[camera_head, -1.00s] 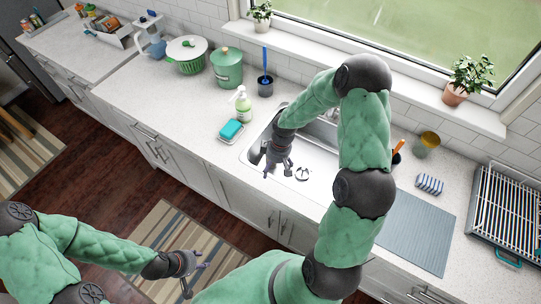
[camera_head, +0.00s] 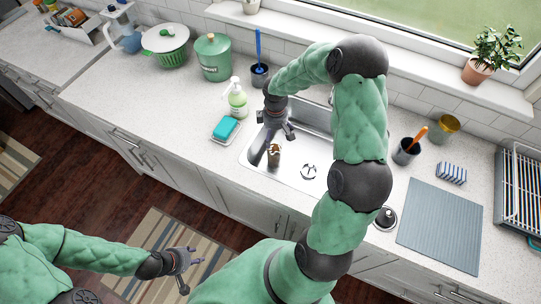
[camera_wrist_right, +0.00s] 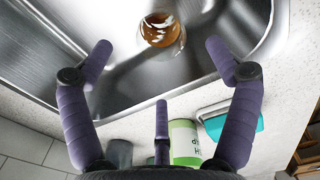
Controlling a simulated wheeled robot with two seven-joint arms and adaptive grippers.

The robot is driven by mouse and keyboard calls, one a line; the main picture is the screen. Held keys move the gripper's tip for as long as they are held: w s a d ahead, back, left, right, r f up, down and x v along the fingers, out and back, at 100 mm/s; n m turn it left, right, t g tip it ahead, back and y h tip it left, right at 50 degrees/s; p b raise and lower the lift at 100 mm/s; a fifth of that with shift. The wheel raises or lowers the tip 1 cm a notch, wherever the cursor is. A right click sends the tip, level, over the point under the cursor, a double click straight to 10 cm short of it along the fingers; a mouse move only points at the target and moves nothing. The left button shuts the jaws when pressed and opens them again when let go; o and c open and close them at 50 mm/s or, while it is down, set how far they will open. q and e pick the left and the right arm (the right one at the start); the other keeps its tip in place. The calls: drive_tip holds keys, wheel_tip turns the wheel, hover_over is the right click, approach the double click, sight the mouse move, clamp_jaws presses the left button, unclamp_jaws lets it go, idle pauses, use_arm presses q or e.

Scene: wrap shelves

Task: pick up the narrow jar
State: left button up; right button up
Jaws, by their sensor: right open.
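A small jar with brown contents (camera_head: 274,155) stands in the left part of the steel sink. In the right wrist view the amber jar (camera_wrist_right: 160,30) is near the top, beyond the fingers and between their lines. My right gripper (camera_head: 276,134) is open and empty, just behind and above the jar, apart from it. Its spread fingers also show in the wrist view (camera_wrist_right: 160,75). My left gripper (camera_head: 193,262) is low at the left, its fingers spread and empty, far from the sink.
The sink (camera_head: 318,176) holds a drain (camera_head: 308,172) right of the jar. A soap bottle (camera_head: 237,100) and a teal sponge on a dish (camera_head: 225,128) stand left of the sink. A cup with a brush (camera_head: 259,75) is behind. A grey mat (camera_head: 438,227) lies on the right counter.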

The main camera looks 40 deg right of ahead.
drive_tip(key=b, duration=0.2)
hover_over(275, 150)
drive_tip(key=s+a, duration=0.2)
wheel_tip(275, 150, down, 11)
drive_tip(key=shift+s+f, duration=0.1)
drive_tip(key=c, duration=1.8)
